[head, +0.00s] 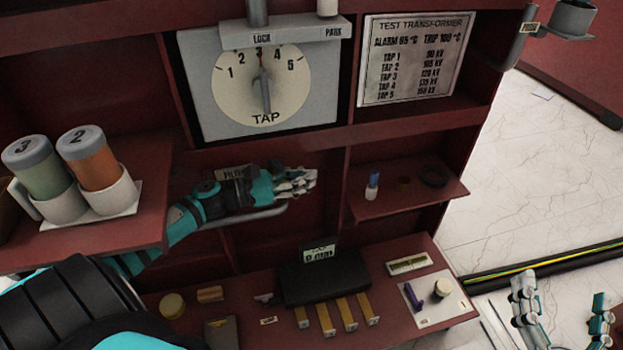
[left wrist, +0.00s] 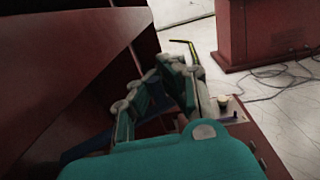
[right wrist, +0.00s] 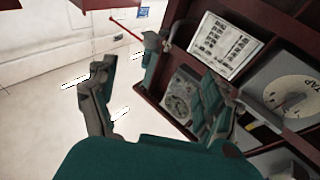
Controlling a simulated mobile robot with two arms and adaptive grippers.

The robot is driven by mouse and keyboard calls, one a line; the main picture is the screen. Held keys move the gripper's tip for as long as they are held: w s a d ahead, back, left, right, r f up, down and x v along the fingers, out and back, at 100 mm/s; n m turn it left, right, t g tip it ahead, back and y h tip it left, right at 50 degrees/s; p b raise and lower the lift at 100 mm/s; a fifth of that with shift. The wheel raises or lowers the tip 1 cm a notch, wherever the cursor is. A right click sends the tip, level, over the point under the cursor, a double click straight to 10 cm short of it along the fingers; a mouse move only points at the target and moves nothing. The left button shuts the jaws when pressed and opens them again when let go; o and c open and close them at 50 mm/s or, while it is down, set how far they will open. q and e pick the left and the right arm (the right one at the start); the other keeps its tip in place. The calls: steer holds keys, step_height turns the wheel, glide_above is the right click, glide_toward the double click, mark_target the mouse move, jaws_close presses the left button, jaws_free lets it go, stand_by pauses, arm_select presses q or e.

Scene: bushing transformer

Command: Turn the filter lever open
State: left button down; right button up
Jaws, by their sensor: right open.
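The FILTER label (head: 232,173) shows on the red cabinet's middle shelf bay in the head view, partly behind my left arm. A grey curved bar (head: 245,216) runs just below that arm. I cannot tell whether it is the filter lever. My left gripper (head: 298,182) is in front of this bay, right of the label. In the left wrist view its fingers (left wrist: 158,88) are close together, with a dark blue shape behind them; a grip on anything is not clear. My right gripper (head: 563,312) is open and empty, right of the cabinet, over the floor.
The TAP dial (head: 262,85) is above my left gripper. Two canisters in cups stand on the left shelf (head: 130,225). A lower shelf holds a dark display box (head: 310,282), several yellow blocks and a purple lever (head: 413,296).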

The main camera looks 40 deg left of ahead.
arm_select(q)
steer(key=s+a, duration=0.1)
steer(key=s+a+m+g+h+b, duration=0.1)
steer(key=s+h, duration=0.1)
steer(key=s, duration=0.1)
steer(key=shift+s+a+r+m+g+b, duration=0.1)
steer(key=shift+a+m+g+b, duration=0.2)
steer(key=shift+a, duration=0.1)
arm_select(e)
steer(key=s+r+t+y, duration=0.2)
steer(key=s+r+t, duration=0.3)
steer(key=r, duration=0.3)
steer(key=shift+s+d+t, duration=0.2)
steer(key=shift+t, duration=0.4)
steer(key=shift+w, duration=0.1)
arm_select(q)
steer(key=c, duration=1.4)
jaws_free()
steer(key=shift+s+a, duration=0.3)
steer(key=shift+a, duration=0.05)
steer(key=shift+o, duration=0.2)
steer(key=shift+d, duration=0.15)
arm_select(e)
steer(key=shift+a+r, duration=0.1)
steer(key=shift+a, duration=0.15)
arm_select(q)
steer(key=v, duration=1.2)
arm_select(e)
steer(key=shift+d, duration=0.1)
